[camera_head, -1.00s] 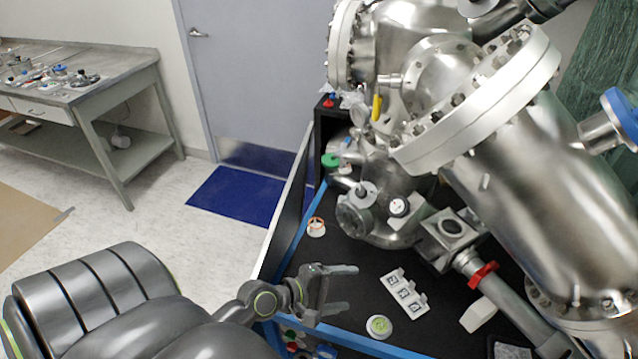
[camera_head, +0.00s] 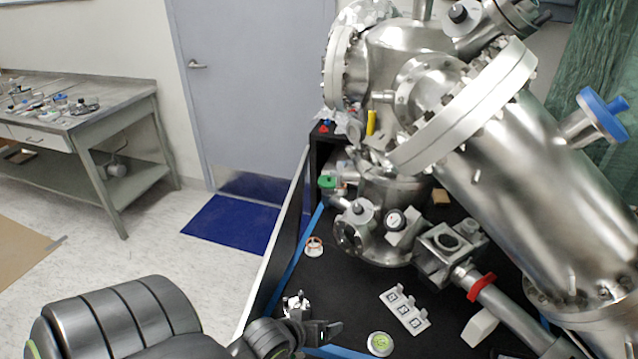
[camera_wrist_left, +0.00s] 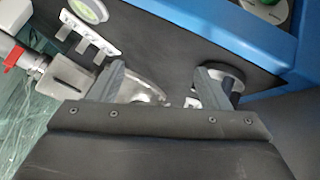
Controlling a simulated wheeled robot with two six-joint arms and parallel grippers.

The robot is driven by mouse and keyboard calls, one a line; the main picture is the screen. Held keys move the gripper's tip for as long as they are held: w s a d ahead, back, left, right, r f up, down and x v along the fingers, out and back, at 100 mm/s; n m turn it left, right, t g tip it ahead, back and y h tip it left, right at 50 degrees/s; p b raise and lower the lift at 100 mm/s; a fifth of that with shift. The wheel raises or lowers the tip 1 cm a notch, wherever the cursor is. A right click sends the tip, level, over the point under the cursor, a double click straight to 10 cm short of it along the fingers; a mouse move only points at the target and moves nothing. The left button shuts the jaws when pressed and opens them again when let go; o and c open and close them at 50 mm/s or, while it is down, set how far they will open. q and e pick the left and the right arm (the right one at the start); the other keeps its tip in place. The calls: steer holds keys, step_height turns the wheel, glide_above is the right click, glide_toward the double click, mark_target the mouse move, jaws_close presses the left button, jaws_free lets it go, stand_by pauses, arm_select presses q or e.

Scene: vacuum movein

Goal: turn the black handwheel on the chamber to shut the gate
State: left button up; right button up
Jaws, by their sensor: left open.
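The steel chamber (camera_head: 395,185) stands on the black bench top. Another black knob (camera_head: 459,13) sits on a port higher up. I cannot tell surely which is the handwheel. My left gripper (camera_head: 322,332) is low at the bench's front edge, apart from these knobs. In the left wrist view the gripper (camera_wrist_left: 160,88) has its fingers wide apart. A dark cylinder with a round silvery rim (camera_wrist_left: 226,76) shows behind the right finger. My right gripper is out of view.
A large slanted steel cylinder (camera_head: 520,170) with a blue-capped port (camera_head: 603,115) fills the right. A white marker block (camera_head: 404,308) and a green-centred disc (camera_head: 380,343) lie on the bench. A red clamp (camera_head: 481,287) sits on a pipe. A blue rail edges the bench.

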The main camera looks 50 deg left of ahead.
arm_select(q)
steer(key=shift+s+a+f+m+y, duration=0.2)
steer(key=shift+a+m+y, duration=0.1)
steer(key=shift+m+y, duration=0.15)
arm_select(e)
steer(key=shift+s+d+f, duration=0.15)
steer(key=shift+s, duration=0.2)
arm_select(q)
steer(key=w+d+r+n+t+h, duration=0.45)
steer(key=w+r+n+h, duration=0.2)
steer(key=r+n, duration=0.45)
steer(key=n+t+y+p, duration=0.15)
steer(key=n+t, duration=0.25)
steer(key=n, duration=1.2)
glide_toward(394, 220)
steer(key=shift+n, duration=0.35)
steer(key=w+p, duration=0.1)
steer(key=w, duration=0.3)
steer(key=w+d+p, duration=0.1)
steer(key=w, duration=0.3)
steer(key=w+d+p, duration=0.1)
steer(key=w, duration=0.3)
steer(key=shift+f+p, duration=0.1)
steer(key=shift+p, duration=0.2)
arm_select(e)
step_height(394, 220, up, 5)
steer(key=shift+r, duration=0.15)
